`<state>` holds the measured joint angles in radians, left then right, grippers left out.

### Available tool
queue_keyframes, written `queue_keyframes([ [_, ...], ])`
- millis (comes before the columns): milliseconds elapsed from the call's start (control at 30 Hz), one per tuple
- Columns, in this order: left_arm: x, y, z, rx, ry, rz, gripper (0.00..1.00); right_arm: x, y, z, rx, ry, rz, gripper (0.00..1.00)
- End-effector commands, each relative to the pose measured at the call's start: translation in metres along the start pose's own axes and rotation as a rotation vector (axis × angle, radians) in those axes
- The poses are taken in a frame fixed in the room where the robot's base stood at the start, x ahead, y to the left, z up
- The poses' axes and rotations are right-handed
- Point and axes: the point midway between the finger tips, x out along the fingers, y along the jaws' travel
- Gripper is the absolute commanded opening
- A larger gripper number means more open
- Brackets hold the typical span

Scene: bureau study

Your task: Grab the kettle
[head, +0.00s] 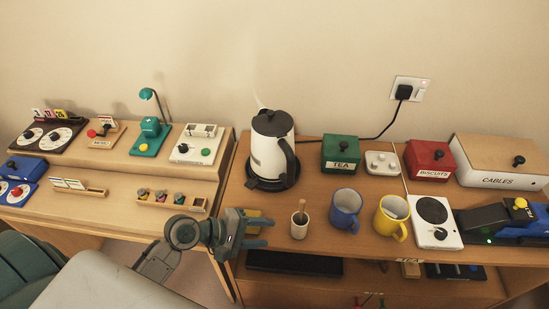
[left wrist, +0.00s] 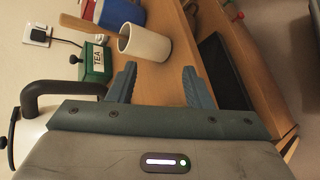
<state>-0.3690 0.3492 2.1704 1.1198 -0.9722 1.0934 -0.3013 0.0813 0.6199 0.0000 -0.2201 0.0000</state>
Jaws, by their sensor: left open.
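The white kettle (head: 268,152) with a black lid and black handle stands upright on a dark round base (head: 262,184) on the right-hand desk, near the wall. Its handle faces right in the head view. My left gripper (head: 268,232) is open and empty at the desk's front left edge, in front of and apart from the kettle. In the left wrist view the kettle (left wrist: 28,145) shows partly at the lower left, with its handle (left wrist: 50,95) beside my gripper (left wrist: 158,72). My right gripper is not in view.
A cup with a wooden tool (head: 299,228) stands right of my left gripper. Blue (head: 345,212) and yellow (head: 390,220) mugs stand further right. A green TEA box (head: 341,150) is right of the kettle. A cord runs to the wall socket (head: 408,90).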

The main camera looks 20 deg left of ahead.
Motion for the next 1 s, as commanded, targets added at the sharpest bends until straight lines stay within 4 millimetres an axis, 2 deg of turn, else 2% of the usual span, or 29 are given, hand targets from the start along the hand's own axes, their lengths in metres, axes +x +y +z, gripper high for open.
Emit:
queue_keyframes([
  [133,-0.003,0.038,-0.017,-0.364,-0.093,0.154,0.46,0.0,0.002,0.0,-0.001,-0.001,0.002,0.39],
  [300,-0.015,0.084,-0.048,-0.834,-0.23,0.315,0.46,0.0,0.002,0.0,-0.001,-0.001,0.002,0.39],
  [433,-0.024,0.105,-0.066,-1.062,-0.305,0.382,0.46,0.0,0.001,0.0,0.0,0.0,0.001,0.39],
  [633,-0.023,0.118,-0.073,-1.166,-0.343,0.413,0.46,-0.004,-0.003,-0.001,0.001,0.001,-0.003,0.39],
  [1000,0.016,0.138,-0.07,-1.163,-0.342,0.411,0.46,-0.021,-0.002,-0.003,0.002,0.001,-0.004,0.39],
])
